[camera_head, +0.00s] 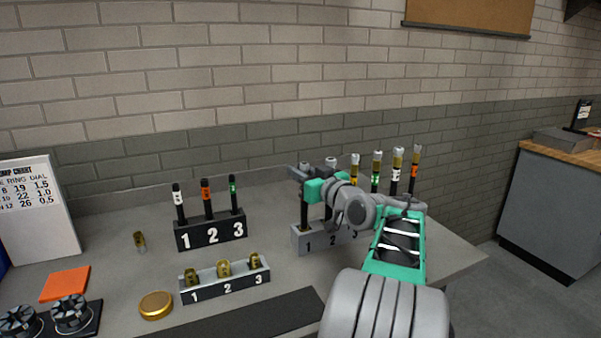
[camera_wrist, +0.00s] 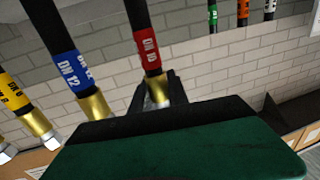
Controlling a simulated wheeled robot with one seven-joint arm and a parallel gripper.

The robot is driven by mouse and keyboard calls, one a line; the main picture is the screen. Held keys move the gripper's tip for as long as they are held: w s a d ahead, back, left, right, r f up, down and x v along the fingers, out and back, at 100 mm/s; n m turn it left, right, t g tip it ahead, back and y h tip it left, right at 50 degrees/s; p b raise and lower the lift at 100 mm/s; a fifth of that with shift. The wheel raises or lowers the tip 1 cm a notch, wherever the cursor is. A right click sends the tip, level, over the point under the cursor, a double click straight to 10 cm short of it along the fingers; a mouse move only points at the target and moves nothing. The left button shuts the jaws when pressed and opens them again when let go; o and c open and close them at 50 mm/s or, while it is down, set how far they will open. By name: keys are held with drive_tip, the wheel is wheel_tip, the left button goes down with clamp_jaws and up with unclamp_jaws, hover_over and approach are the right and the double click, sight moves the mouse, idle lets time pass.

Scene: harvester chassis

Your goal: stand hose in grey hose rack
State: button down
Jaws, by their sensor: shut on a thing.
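The grey hose rack (camera_head: 304,242), marked 1, 2 and 3, stands on the bench, its right part hidden by my arm. My gripper (camera_head: 302,172) is above its left end. In the wrist view, upside down, my gripper (camera_wrist: 157,92) is shut on the metal end of the red-banded hose (camera_wrist: 147,45). This black hose (camera_head: 304,213) hangs upright at position 1; I cannot tell whether it is seated. A blue-banded hose (camera_wrist: 72,65) and a yellow-banded hose (camera_wrist: 10,88) stand beside it. The yellow one also shows in the head view (camera_head: 354,167).
Several brass-tipped hoses (camera_head: 397,165) stand right of my gripper, partly behind my arm. A black rack (camera_head: 211,236) with three banded hoses stands to the left. In front are a small fitting holder (camera_head: 227,287) and a brass disc (camera_head: 156,305). A brick wall closes the back.

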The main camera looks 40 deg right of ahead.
idle(0.4)
drive_tip(key=c, duration=1.2)
unclamp_jaws()
drive_tip(key=shift+s+f, duration=0.1)
drive_tip(key=shift+s, duration=0.05)
drive_tip(key=s, duration=0.5)
drive_tip(key=s+a+b, duration=0.1)
drive_tip(key=s, duration=0.1)
drive_tip(key=shift+s, duration=0.25)
drive_tip(key=shift+s+d, duration=0.1)
drive_tip(key=shift+d, duration=0.05)
